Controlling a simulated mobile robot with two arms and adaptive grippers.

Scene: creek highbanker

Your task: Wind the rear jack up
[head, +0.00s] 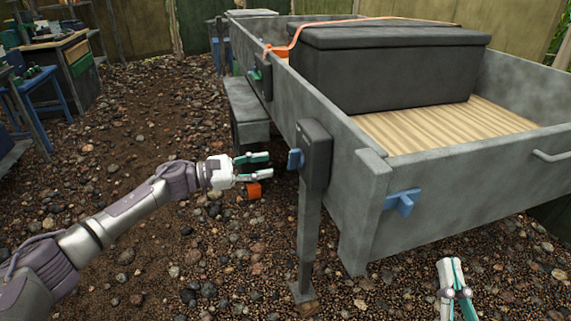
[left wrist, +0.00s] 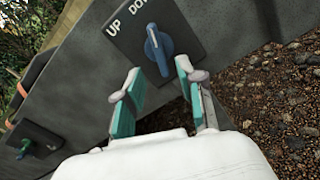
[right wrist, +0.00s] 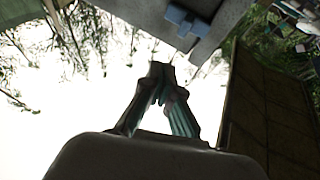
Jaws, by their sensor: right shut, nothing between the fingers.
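The rear jack is a dark box (head: 316,152) on a grey leg at the near corner of the highbanker. A blue knob (head: 295,159) sticks out of its left side. In the left wrist view the knob (left wrist: 157,48) sits on a dark panel marked UP and DOWN, its handle pointing between the two words. My left gripper (head: 268,167) is open beside the jack. In the left wrist view the knob lies just ahead of the fingertips, apart from them. My right gripper (head: 455,285) is shut and empty, below the end wall; it also shows in the right wrist view (right wrist: 160,85).
A blue handle (head: 402,201) sticks out of the grey end wall. Another dark panel with a green knob (left wrist: 24,146) is further along the side. An orange object (head: 253,190) shows just below my left gripper. A workbench (head: 75,45) stands far left; gravel lies between.

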